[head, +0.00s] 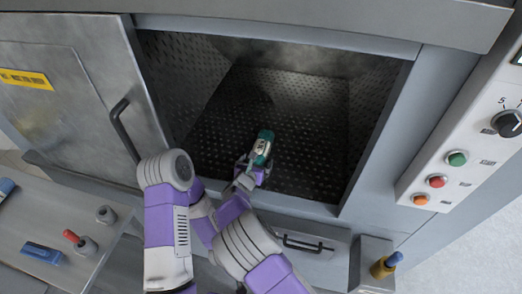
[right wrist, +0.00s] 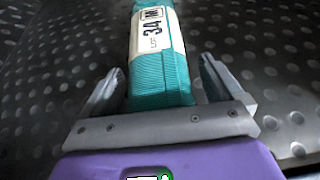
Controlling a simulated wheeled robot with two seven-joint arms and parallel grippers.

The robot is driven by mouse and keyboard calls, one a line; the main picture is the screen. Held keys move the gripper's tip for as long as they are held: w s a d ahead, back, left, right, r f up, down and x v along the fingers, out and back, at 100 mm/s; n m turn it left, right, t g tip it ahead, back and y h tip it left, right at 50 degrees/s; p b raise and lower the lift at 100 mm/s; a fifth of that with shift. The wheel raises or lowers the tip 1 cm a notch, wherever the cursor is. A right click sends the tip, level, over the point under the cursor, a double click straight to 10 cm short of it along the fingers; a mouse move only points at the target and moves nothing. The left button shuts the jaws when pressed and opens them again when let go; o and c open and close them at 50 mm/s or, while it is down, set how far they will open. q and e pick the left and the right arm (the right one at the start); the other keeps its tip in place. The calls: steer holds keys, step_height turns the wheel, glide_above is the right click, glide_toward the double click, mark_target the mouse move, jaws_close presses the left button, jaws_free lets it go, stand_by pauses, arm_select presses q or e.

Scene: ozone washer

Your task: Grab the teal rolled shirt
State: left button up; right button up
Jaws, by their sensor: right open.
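The teal rolled shirt (head: 264,145) lies on the dark studded floor inside the washer opening. It has a white label band with dark print. My right gripper (head: 252,165) is at the near end of the shirt. In the right wrist view, the shirt (right wrist: 158,50) runs lengthwise away from me. Its near end sits between the two spread fingers of my right gripper (right wrist: 157,80). There are gaps between the shirt and the fingers, and the gripper is open. My left gripper is not in view.
The washer chamber (head: 300,120) is otherwise empty, with frame edges around it. An open door (head: 75,90) with a handle stands at the left. A control panel (head: 465,150) is at the right. A side tray (head: 60,215) holds small items.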

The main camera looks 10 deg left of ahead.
steer(key=shift+s+r, duration=0.1)
steer(key=shift+s, duration=0.15)
steer(key=shift+c, duration=1)
steer(key=shift+w, duration=0.1)
steer(key=c, duration=1)
